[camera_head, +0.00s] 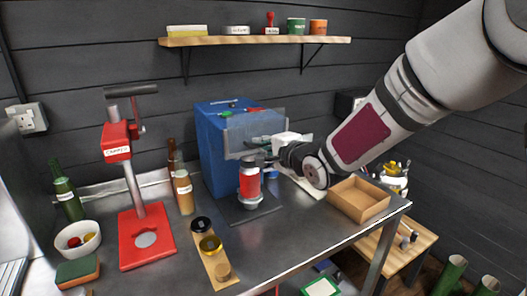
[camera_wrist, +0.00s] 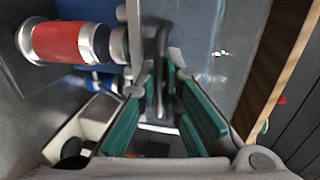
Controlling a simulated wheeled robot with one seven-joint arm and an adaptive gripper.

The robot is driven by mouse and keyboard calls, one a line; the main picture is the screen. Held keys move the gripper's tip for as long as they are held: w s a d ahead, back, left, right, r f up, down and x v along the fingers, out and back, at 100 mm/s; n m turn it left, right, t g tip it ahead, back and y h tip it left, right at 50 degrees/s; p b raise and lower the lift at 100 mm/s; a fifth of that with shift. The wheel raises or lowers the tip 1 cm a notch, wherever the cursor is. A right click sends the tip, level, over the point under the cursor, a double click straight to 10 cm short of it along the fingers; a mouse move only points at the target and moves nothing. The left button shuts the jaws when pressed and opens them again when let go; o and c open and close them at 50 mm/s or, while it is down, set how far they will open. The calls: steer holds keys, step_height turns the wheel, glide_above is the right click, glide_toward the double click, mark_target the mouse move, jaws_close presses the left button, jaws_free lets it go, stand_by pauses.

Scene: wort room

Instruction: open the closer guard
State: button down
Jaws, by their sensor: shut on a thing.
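The closer is a tall blue machine (camera_head: 207,150) on the bench, with a red can (camera_head: 249,187) upright on its dark base plate (camera_head: 238,212). Its guard is a clear panel (camera_head: 245,135) in front of the blue body, above the can. My gripper (camera_head: 279,150) is at the guard's right side. In the wrist view my gripper's green-padded fingers (camera_wrist: 161,80) are shut on a dark bar, seemingly the guard's handle (camera_wrist: 161,45). The red can lies at upper left there (camera_wrist: 62,42). My fingers hide part of the handle, so the exact grip is unclear.
A red hand-press (camera_head: 147,240) stands at left, near bottles and a white bowl (camera_head: 78,240). A wooden strip with jars (camera_head: 222,268) lies in front of the closer. An open cardboard box (camera_head: 358,200) sits right, below my arm. A shelf (camera_head: 255,40) hangs above.

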stand_by(0.3)
steer(key=c, duration=2)
jaws_free()
steer(key=shift+s+d, duration=0.1)
steer(key=v, duration=1.1)
steer(key=shift+s+d+r, duration=0.15)
steer(key=shift+s+d, duration=0.05)
steer(key=shift+s, duration=0.15)
